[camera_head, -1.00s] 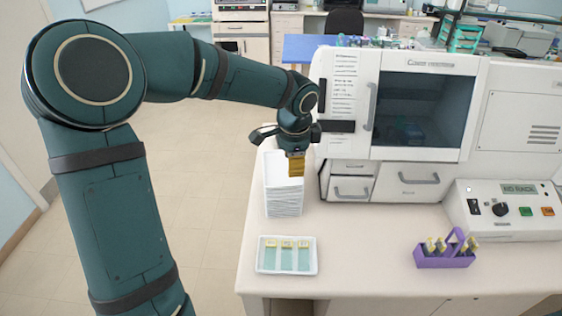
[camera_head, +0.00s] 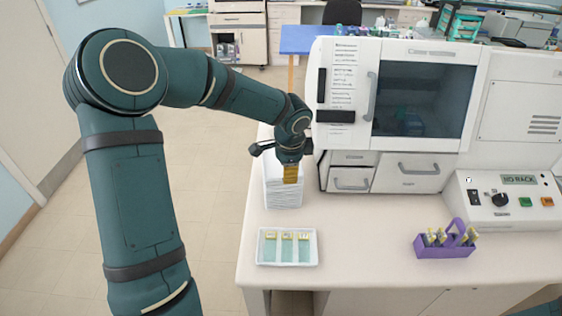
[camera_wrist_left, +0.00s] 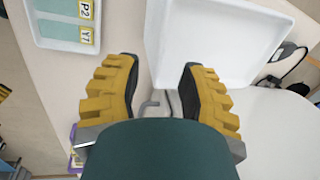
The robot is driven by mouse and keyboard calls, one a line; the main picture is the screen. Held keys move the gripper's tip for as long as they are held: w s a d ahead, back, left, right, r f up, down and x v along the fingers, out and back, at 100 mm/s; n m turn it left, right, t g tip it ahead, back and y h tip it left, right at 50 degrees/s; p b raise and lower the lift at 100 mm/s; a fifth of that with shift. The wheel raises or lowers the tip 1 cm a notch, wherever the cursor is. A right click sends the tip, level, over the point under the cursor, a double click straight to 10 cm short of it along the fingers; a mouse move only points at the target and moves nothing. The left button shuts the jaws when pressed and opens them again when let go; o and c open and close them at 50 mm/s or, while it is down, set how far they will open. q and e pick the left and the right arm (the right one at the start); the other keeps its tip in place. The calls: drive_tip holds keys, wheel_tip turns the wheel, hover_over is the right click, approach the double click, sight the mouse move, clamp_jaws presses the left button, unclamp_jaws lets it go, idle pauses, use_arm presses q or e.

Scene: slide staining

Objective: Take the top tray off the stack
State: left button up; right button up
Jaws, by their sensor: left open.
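A stack of white trays (camera_head: 284,200) stands on the bench, left of the large white machine. Its top tray (camera_head: 271,178) is empty and also shows in the left wrist view (camera_wrist_left: 225,45). My left gripper (camera_head: 291,173) points down over the stack, its yellow fingers in front of the top tray's right part. My right gripper is out of view.
A separate white tray (camera_head: 260,262) with labelled slides lies in front of the stack. A purple rack (camera_head: 444,250) with slides stands to the right. The white machine (camera_head: 345,90) stands close to the stack. Bare bench lies between slide tray and rack.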

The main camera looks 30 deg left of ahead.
use_arm(q)
drive_tip(key=shift+w+a+f, duration=0.1)
drive_tip(key=shift+w+f, duration=0.05)
drive_tip(key=shift+f, duration=0.8)
drive_tip(key=shift+w+a+f, duration=0.1)
drive_tip(key=shift+w+f, duration=0.05)
drive_tip(key=shift+f, duration=0.75)
drive_tip(key=shift+f, duration=0.2)
clamp_jaws()
